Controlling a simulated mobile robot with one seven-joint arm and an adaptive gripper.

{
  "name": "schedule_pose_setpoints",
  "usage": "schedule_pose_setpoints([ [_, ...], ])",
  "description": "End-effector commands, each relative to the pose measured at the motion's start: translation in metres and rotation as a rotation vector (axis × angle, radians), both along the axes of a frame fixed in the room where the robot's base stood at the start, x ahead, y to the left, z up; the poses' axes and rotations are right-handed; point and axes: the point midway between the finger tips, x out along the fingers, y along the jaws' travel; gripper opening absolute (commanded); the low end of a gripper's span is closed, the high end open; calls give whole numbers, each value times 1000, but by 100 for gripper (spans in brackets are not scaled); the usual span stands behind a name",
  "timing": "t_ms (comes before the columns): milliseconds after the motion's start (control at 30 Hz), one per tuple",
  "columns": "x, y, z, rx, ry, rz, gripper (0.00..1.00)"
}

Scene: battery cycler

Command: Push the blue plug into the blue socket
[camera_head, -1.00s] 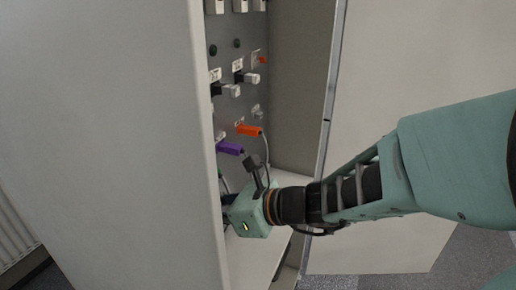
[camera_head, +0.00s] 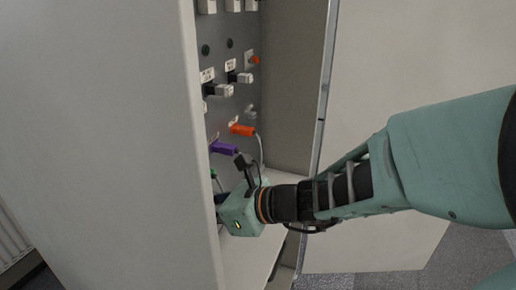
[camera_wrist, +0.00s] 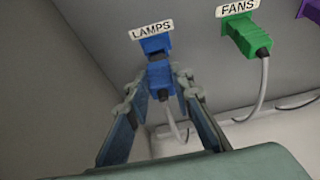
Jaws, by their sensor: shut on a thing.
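The blue plug (camera_wrist: 162,79) is held between the two fingers of my gripper (camera_wrist: 160,84), which is shut on it. The blue socket (camera_wrist: 155,43) is on the panel under the LAMPS label, straight in front of the plug in the wrist view. The plug's front end is very close to the socket and roughly in line with it. I cannot tell whether its tip has entered. A grey cable hangs from the plug. In the head view my gripper (camera_head: 223,203) reaches into the cabinet, and the cabinet's side wall hides the socket and most of the fingers.
A green plug (camera_wrist: 248,37) with a cable sits under the FANS label, right of the blue socket. A purple plug (camera_head: 223,148) and an orange plug (camera_head: 242,130) stick out higher on the panel. The cabinet's side wall (camera_head: 120,150) and open door (camera_head: 390,80) flank my arm.

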Motion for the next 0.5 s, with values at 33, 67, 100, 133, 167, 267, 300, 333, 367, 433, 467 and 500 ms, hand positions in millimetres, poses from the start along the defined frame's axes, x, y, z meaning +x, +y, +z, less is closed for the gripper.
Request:
schedule_pose_setpoints([
  [33, -1, 2, 6, 3, -14, 4, 0],
  [67, 0, 3, 6, 3, -14, 4, 0],
  [100, 0, 3, 6, 3, -14, 4, 0],
  [133, 0, 3, 6, 3, -14, 4, 0],
  [167, 0, 4, 6, 3, -14, 4, 0],
  [267, 1, 5, 6, 3, -14, 4, 0],
  [300, 1, 5, 6, 3, -14, 4, 0],
  [333, 1, 5, 6, 3, -15, 3, 0],
  [367, 1, 6, 6, 3, -15, 3, 0],
  [433, 1, 6, 6, 3, -15, 3, 0],
  [467, 2, 7, 6, 3, -15, 3, 0],
  [500, 2, 7, 6, 3, -15, 3, 0],
])
